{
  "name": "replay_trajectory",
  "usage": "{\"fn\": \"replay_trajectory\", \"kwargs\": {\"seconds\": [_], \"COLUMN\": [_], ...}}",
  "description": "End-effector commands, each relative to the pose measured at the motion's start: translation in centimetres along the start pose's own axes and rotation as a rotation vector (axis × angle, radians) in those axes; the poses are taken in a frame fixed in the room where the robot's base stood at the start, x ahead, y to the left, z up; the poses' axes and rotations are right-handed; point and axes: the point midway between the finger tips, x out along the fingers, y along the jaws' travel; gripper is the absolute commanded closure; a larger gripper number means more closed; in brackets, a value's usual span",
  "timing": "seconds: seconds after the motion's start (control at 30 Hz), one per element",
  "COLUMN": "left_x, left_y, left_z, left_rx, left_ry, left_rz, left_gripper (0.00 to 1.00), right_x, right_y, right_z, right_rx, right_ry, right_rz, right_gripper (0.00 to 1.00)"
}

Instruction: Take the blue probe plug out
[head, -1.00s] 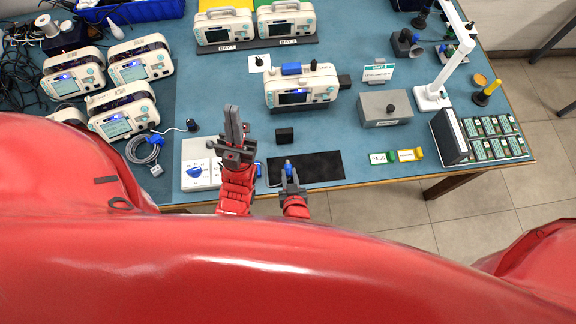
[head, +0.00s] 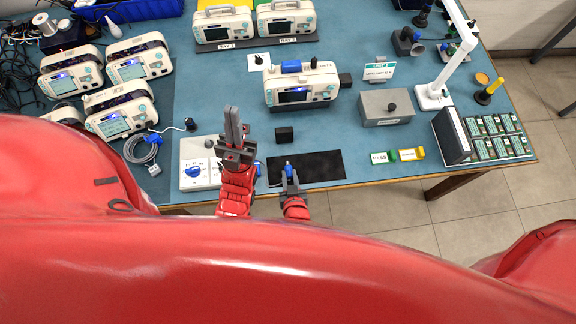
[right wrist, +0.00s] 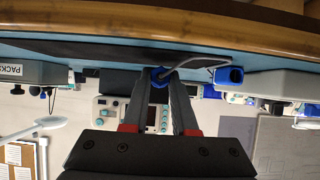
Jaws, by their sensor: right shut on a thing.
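My right gripper (head: 289,172) is over the near edge of the black mat (head: 322,167), shut on a small blue plug (head: 288,164). In the right wrist view the plug (right wrist: 159,75) sits between the fingertips (right wrist: 161,84), and a grey cable (right wrist: 196,64) runs from it to the right. The cable's far end is unclear beside a blue part (right wrist: 226,76). My left gripper (head: 234,125) is to the left, above the bench near the white box with a blue knob (head: 193,172). Its fingers look together, with nothing seen between them.
A monitor (head: 300,87) with a blue part on top stands behind the mat. A small black block (head: 284,135) lies between. A coiled grey cable (head: 143,149) lies at left.

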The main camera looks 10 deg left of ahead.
Motion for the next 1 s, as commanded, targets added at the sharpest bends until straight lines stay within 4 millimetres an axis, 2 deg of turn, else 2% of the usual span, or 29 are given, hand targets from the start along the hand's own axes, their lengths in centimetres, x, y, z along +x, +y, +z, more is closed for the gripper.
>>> {"fn": "replay_trajectory", "kwargs": {"seconds": [0.57,0.6,0.77,0.8,1.0], "left_x": [-0.76,-0.76,-0.76,-0.76,-0.76], "left_y": [0.04,0.04,0.04,0.04,0.04], "left_z": [0.13,0.13,0.12,0.13,0.13], "left_rx": [0.0,0.0,0.0,0.0,0.0], "left_ry": [0.0,0.0,0.0,0.0,0.0], "left_rz": [0.0,0.0,0.0,0.0,0.0], "left_gripper": [1.0,1.0,1.0,1.0,1.0], "right_x": [0.51,0.51,0.51,0.51,0.51], "right_y": [0.01,0.01,0.0,0.0,0.0], "right_z": [0.87,0.87,0.88,0.88,0.89], "right_rx": [0.0,0.0,0.0,0.0,0.0], "right_ry": [0.0,0.0,0.0,0.0,0.0], "right_rz": [0.0,0.0,0.0,0.0,0.0], "right_gripper": [1.0,0.72,0.43,0.39,0.39]}}
